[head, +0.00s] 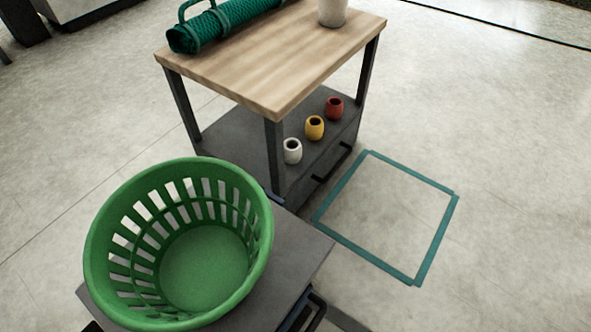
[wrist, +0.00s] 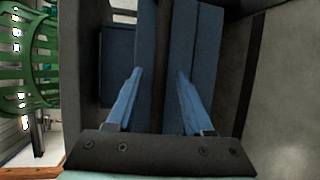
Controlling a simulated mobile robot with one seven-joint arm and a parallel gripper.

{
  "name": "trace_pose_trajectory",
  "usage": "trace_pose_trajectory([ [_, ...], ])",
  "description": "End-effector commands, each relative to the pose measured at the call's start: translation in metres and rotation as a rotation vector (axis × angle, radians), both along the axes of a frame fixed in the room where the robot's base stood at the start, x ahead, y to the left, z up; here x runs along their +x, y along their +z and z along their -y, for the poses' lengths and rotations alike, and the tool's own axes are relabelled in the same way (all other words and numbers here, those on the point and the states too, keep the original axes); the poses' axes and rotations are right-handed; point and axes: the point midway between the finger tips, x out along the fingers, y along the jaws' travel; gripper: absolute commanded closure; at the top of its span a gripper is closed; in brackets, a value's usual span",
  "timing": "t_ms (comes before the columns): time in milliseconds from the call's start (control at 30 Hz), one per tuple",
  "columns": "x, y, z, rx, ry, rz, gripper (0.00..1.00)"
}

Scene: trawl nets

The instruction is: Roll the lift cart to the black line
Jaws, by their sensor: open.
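The lift cart (head: 288,262) has a dark grey top and stands at the bottom of the head view, with a green slatted basket (head: 105,225) on it. A dark handle (head: 316,312) shows at its lower right edge. The black line (head: 510,29) runs across the floor at the far upper right, well away from the cart. In the wrist view my gripper (wrist: 157,78) is open, its two blue fingers apart in front of blue panels. A dark upright strip lies between the fingers; I cannot tell whether it is the handle. The cart's wheels are hidden.
A wood-topped workbench (head: 265,85) stands just beyond the cart, holding a rolled green net (head: 225,24) and several cups below. A teal square outline (head: 437,238) marks the floor to the right. The floor on the right is clear.

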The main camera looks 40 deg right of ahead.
Motion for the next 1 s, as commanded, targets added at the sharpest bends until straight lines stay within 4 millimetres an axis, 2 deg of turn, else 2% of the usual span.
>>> trace_pose_trajectory([
  [300, -0.07, 0.016, -0.006, 0.0, -0.001, -0.004, 0.48],
  [500, -0.1, 0.02, -0.009, 0.0, 0.001, -0.001, 0.48],
  [700, -0.11, 0.022, -0.01, 0.0, 0.001, 0.001, 0.48],
  [1000, -0.11, 0.022, -0.01, 0.0, 0.001, 0.001, 0.48],
])
